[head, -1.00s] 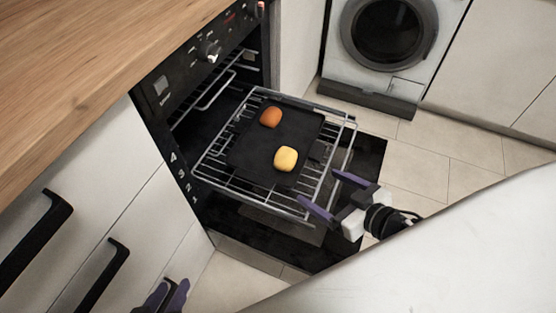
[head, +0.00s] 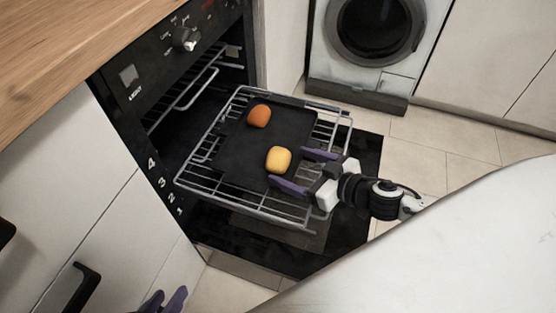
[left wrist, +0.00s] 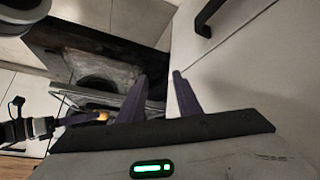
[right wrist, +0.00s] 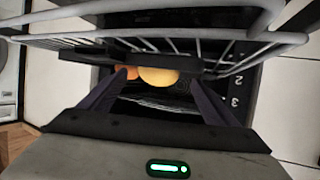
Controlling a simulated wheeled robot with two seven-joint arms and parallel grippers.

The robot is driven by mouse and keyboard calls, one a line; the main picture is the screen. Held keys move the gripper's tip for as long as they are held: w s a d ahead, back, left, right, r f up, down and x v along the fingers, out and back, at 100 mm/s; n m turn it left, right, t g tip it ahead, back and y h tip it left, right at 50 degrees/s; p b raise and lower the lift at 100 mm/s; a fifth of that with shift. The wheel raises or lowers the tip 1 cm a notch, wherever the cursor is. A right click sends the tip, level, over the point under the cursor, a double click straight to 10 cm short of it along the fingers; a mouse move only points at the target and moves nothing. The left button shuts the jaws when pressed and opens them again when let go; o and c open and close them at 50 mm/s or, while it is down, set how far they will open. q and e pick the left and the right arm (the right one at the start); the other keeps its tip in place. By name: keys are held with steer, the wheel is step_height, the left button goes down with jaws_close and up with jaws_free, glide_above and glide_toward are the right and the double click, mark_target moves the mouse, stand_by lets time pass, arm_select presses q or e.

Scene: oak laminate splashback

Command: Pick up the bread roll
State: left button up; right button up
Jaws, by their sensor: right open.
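Two rounded bread-like pieces lie on a dark baking tray (head: 235,155): a pale yellow one (head: 279,159) and an orange-brown one (head: 259,116) farther back. I cannot tell for certain which is the bread roll. My right gripper (head: 288,168) is open and empty, its fingers pointing at the yellow piece from the right, just short of it or beside it. In the right wrist view the yellow piece (right wrist: 158,77) shows between the fingertips, with the orange-brown one (right wrist: 131,72) partly hidden behind. My left gripper (head: 166,300) is low at the bottom edge, open and empty.
The tray sits on a wire rack (head: 205,187) pulled out of the oven (head: 185,85), above its open door (head: 270,245). A wooden worktop (head: 60,50) and white drawers (head: 70,190) stand left. A washing machine (head: 325,65) stands behind. Floor right is clear.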

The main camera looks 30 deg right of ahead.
mark_target(286, 162)
steer(key=shift+b+x, duration=0.55)
steer(key=shift+x, duration=1.65)
steer(key=shift+r, duration=0.1)
steer(key=c, duration=1.1)
